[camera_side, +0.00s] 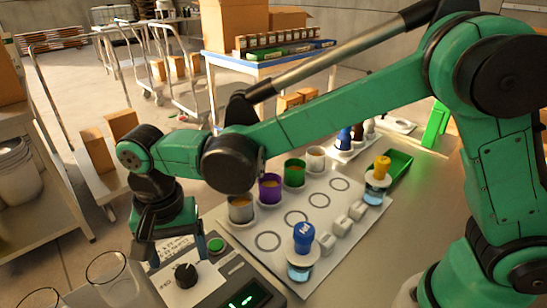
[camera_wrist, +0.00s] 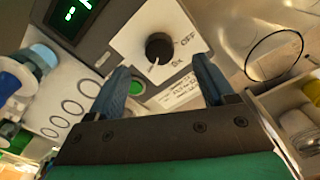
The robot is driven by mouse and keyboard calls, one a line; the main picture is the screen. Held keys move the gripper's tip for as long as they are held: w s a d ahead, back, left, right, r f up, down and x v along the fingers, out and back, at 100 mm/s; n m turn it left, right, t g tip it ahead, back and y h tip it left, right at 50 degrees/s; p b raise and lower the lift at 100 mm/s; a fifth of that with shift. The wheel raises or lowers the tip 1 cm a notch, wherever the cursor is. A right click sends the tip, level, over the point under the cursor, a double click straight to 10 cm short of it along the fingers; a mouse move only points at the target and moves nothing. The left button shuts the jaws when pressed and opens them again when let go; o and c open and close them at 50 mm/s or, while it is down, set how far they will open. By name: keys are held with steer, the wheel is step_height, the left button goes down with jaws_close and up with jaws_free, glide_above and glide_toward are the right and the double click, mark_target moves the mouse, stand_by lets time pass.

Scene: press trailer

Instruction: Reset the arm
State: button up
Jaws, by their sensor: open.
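My green arm reaches from the right to the left in the side view. My gripper (camera_side: 150,243) hangs down at the lower left, above or beside the control panel. In the wrist view my gripper (camera_wrist: 163,75) shows two blue-grey fingers spread apart with nothing between them. Beyond the fingers is a panel with a black knob (camera_wrist: 159,47) and a green button (camera_wrist: 137,88). The knob also shows in the side view (camera_side: 185,275), as does the green button (camera_side: 216,245). The fingers appear apart from the knob.
A white board (camera_side: 268,262) with printed circles holds several coloured cups and two capped jars, blue-topped (camera_side: 304,238) and yellow-topped (camera_side: 382,168). A green tray (camera_side: 398,165) lies behind. A lit display (camera_side: 243,299) is near the front.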

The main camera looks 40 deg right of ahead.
steer(key=shift+r, duration=0.7)
steer(key=shift+d+r, duration=0.1)
steer(key=shift+d, duration=0.05)
steer(key=s+d+r+n+t, duration=0.2)
steer(key=s+d+n+t, duration=0.1)
steer(key=d, duration=0.7)
steer(key=s+d+r+n+t, duration=0.2)
steer(key=d+n+t, duration=0.1)
steer(key=d, duration=0.8)
steer(key=shift+s+d+r+t, duration=0.15)
steer(key=shift+s+d+t, duration=0.1)
steer(key=shift+s+t, duration=0.25)
